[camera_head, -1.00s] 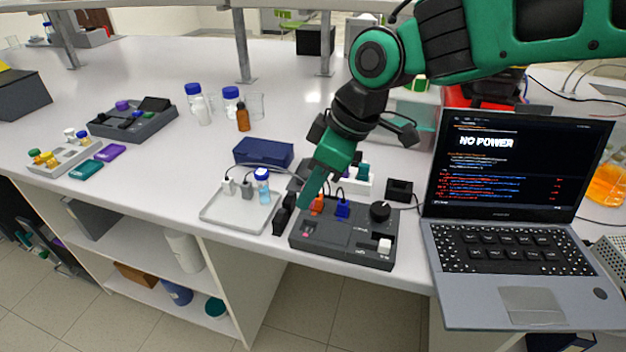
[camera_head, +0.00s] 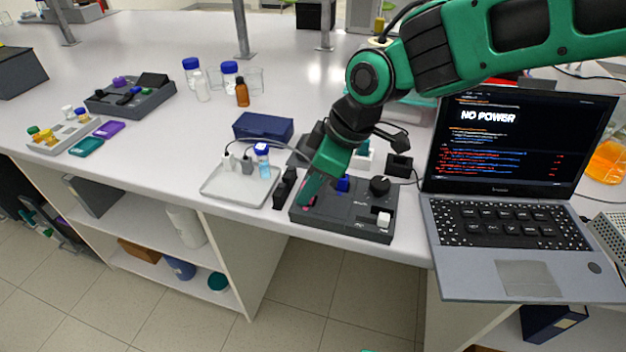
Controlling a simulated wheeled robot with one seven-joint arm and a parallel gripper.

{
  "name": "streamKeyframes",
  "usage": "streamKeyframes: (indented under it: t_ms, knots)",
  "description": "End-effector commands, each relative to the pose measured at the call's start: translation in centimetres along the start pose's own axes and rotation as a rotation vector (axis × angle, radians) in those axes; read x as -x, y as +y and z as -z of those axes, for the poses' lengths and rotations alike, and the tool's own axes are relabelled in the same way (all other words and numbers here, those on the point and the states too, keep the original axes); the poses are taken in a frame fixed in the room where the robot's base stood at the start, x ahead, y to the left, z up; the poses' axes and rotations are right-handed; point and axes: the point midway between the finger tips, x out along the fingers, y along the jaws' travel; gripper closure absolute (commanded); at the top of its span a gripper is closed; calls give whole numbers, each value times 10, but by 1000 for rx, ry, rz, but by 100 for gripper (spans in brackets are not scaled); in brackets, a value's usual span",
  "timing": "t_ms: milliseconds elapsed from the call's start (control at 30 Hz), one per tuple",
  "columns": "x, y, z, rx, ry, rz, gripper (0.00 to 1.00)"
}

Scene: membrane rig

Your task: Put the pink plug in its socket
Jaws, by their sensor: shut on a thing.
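My gripper (camera_head: 310,193) is green and points down over the left part of the dark grey socket box (camera_head: 347,222). It is shut on the pink plug, which is mostly hidden by the fingers. Some pink (camera_head: 308,201) shows low at the fingertips, at the left end of the box. I cannot tell whether this is the plug or its socket, nor whether the plug is seated. A blue plug (camera_head: 342,184) stands upright in the box, just right of my gripper.
The box also bears a black knob (camera_head: 380,186) and a white switch (camera_head: 384,219). A laptop (camera_head: 520,150) reading "NO POWER" stands at the right. A dark blue box (camera_head: 263,127) stands behind. The bench edge runs close in front.

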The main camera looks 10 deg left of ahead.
Motion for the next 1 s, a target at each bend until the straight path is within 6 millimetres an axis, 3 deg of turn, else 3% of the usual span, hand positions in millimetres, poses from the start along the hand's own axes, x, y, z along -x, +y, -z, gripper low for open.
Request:
streamKeyframes:
  t_ms: [633,667,700,1000]
  knots:
    - [-12,-1,-9,-6,-15,14,100]
    - [-12,-1,-9,-6,-15,14,76]
    - [-12,-1,-9,-7,-16,14,67]
    - [0,1,-9,-8,-15,12,62]
